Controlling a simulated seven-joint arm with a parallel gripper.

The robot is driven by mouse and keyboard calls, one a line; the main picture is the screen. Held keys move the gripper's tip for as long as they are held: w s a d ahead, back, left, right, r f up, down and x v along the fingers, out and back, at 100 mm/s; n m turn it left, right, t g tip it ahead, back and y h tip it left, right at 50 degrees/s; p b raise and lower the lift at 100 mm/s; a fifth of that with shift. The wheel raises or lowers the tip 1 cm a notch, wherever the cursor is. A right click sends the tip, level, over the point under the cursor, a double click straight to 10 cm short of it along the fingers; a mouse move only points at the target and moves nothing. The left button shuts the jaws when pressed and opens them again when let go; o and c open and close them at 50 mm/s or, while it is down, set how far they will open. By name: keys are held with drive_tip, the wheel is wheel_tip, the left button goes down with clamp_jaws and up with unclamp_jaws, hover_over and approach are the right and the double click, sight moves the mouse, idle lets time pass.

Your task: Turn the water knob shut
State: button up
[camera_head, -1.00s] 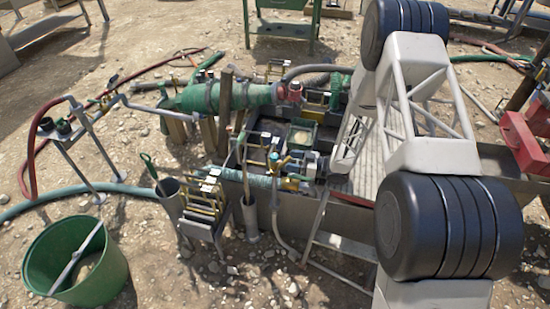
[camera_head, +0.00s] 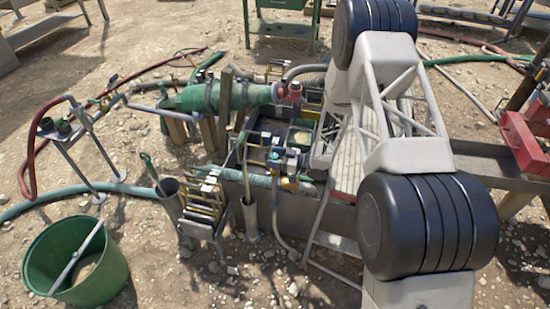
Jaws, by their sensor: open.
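A yellow valve fitting (camera_head: 289,184) sits at the right end of the ribbed teal hose (camera_head: 245,178), on the near wall of the mud tank (camera_head: 262,213). It may carry the water knob, but I cannot make out the knob or its turn. My gripper (camera_head: 301,161) is small and dark at the lower end of my white arm, just above and right of this fitting. It is open. Its fingertips are hard to separate from the tank's fittings, and I cannot tell whether they touch anything. My arm hides the tank's right part.
A green cylinder (camera_head: 228,95) with a red coupling (camera_head: 292,91) lies behind the tank. A rack with yellow bars (camera_head: 205,197) stands left of the fitting. A green bucket (camera_head: 110,272) stands at the lower left. Stony ground is open at front.

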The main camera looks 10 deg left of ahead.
drive_tip(key=c, duration=0.9)
drive_tip(key=shift+m+t, duration=0.4)
drive_tip(key=shift+t, duration=0.2)
drive_tip(key=m+t, duration=0.2)
drive_tip(key=t, duration=0.1)
drive_tip(key=m+t+h, duration=0.1)
drive_tip(key=t, duration=0.1)
drive_tip(key=shift+s+m+t, duration=0.15)
drive_tip(key=shift+m+t, duration=0.25)
drive_tip(key=m+t+h, duration=0.4)
drive_tip(key=t, duration=0.1)
drive_tip(key=shift+t, duration=0.3)
drive_tip(key=m+t+h, duration=0.2)
drive_tip(key=m+h, duration=0.1)
drive_tip(key=m+t+h, duration=0.2)
drive_tip(key=h, duration=0.2)
drive_tip(key=shift+a+m+t, duration=0.2)
drive_tip(key=shift+m+t, duration=0.1)
drive_tip(key=shift+m, duration=0.1)
drive_tip(key=shift+m+t+h, duration=0.4)
drive_tip(key=shift+m+h, duration=1.3)
drive_tip(key=shift+h, duration=1.5)
